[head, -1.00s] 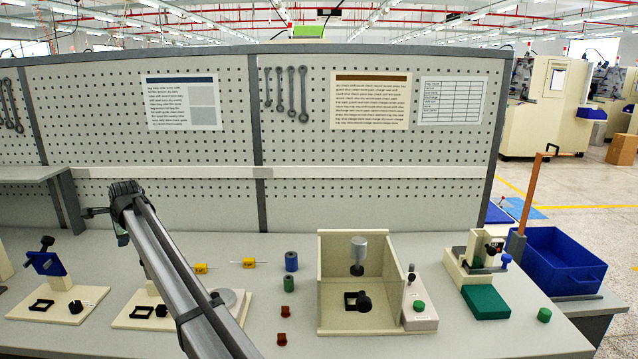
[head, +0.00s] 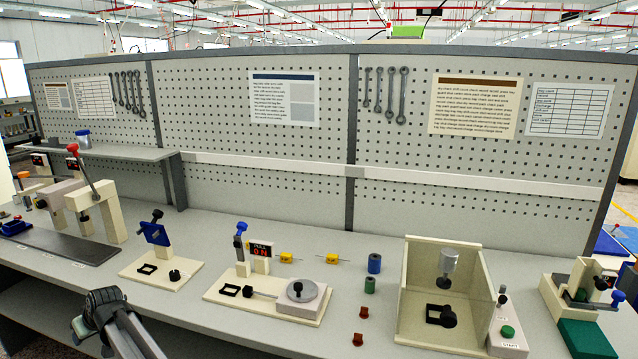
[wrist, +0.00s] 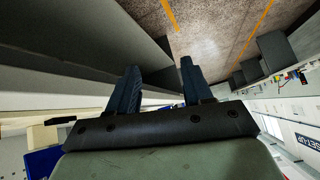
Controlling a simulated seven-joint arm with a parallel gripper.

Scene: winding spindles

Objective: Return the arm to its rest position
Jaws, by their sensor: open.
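My gripper (wrist: 158,88) is open and empty in the wrist view, its two dark fingers apart with floor and a bench edge beyond them. In the head view my arm's end shows at the bottom left, in front of the bench (head: 230,338). The fingertips cannot be made out there. Nothing is seen held.
Spools (head: 374,263) and small parts lie between. A pegboard (head: 330,150) stands behind.

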